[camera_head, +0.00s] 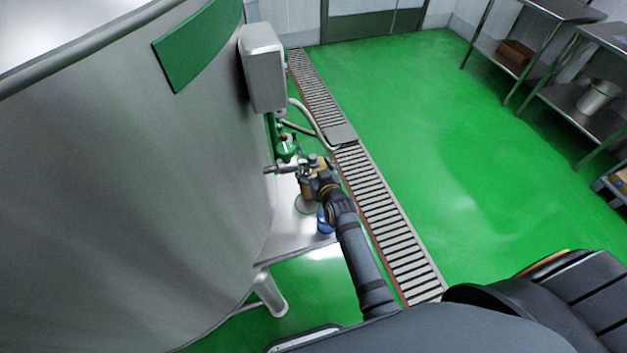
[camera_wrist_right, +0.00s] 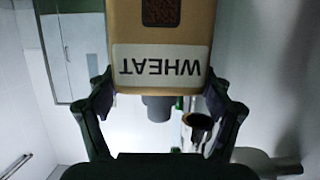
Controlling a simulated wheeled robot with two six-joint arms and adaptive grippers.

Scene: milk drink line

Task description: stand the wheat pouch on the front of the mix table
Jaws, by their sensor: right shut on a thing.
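The wheat pouch (camera_wrist_right: 165,25) is tan with a dark window and a white label reading WHEAT, upside down in the right wrist view. My right gripper (camera_wrist_right: 160,84) is shut on it, one finger on each side. In the head view, my right gripper (camera_head: 316,172) is over the narrow steel mix table (camera_head: 285,240) beside the big tank. The tan pouch (camera_head: 306,190) shows partly below the gripper, the rest hidden by it. I cannot tell whether its base touches the table. My left gripper is not in view.
The steel tank (camera_head: 140,190) fills the left. A green-topped item (camera_head: 287,148) and hoses stand behind the gripper, and a blue item (camera_head: 325,221) is near the table's right edge. A floor drain grate (camera_head: 375,210) runs alongside. Green floor is open to the right.

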